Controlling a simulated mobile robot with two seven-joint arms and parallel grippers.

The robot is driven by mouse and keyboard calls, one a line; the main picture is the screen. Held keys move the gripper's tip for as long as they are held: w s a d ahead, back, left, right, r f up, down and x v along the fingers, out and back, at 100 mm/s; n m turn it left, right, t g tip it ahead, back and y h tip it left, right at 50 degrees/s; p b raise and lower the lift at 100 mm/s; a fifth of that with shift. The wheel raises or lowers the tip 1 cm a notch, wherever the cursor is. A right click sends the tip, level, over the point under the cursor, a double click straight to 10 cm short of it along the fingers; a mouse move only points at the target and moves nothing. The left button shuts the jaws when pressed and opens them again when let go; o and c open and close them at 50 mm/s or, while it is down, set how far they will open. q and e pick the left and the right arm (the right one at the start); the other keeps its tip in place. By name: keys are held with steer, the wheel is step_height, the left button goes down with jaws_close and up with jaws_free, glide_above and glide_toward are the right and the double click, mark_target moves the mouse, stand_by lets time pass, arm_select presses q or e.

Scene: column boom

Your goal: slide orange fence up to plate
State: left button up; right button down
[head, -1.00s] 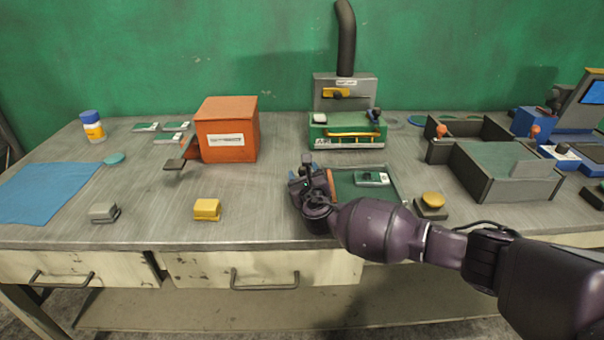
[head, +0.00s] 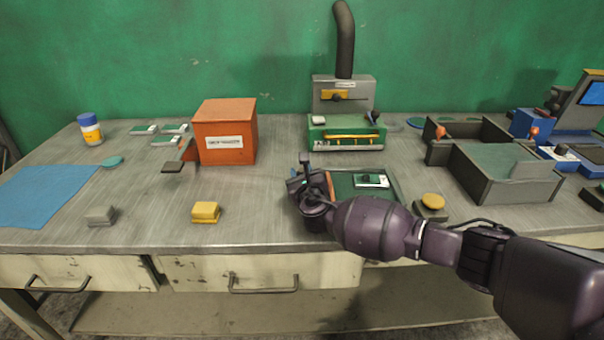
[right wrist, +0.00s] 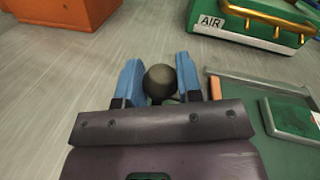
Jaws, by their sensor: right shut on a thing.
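The orange fence (head: 332,179) stands at the left side of a green bed in a grey frame (head: 398,196). It is mostly hidden behind my right gripper; a short orange piece of it (right wrist: 215,88) shows in the right wrist view. My right gripper (head: 306,172) is at the bed's left edge. In the right wrist view its blue fingers (right wrist: 160,82) are shut on a dark round knob (right wrist: 160,78). My left gripper is out of view.
A green AIR unit (head: 346,134) stands behind the bed. An orange box (head: 226,133) is at left, and a yellow block (head: 206,212) lies at the front. A yellow button (head: 432,201) and a grey tray (head: 507,175) are right of the bed. The bench between box and bed is clear.

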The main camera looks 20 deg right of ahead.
mark_target(329, 174)
steer(key=d, duration=0.2)
steer(key=s+d+p, duration=0.1)
steer(key=d, duration=0.1)
steer(key=s+d+p, duration=0.1)
steer(key=d, duration=0.1)
steer(key=shift+d, duration=0.35)
steer(key=shift+f, duration=0.1)
steer(key=c, duration=1.2)
jaws_free()
steer(key=o, duration=0.4)
steer(key=shift+d, duration=0.1)
steer(key=shift+s, duration=0.4)
steer(key=s, duration=0.2)
steer(key=s+p, duration=0.1)
steer(key=s, duration=0.2)
steer(key=s+a+p, duration=0.1)
steer(key=s, duration=0.2)
steer(key=shift+s+a, duration=0.1)
steer(key=shift+s, duration=0.05)
steer(key=shift+s+a+p, duration=0.1)
steer(key=shift+s+p, duration=0.2)
steer(key=shift+s, duration=0.5)
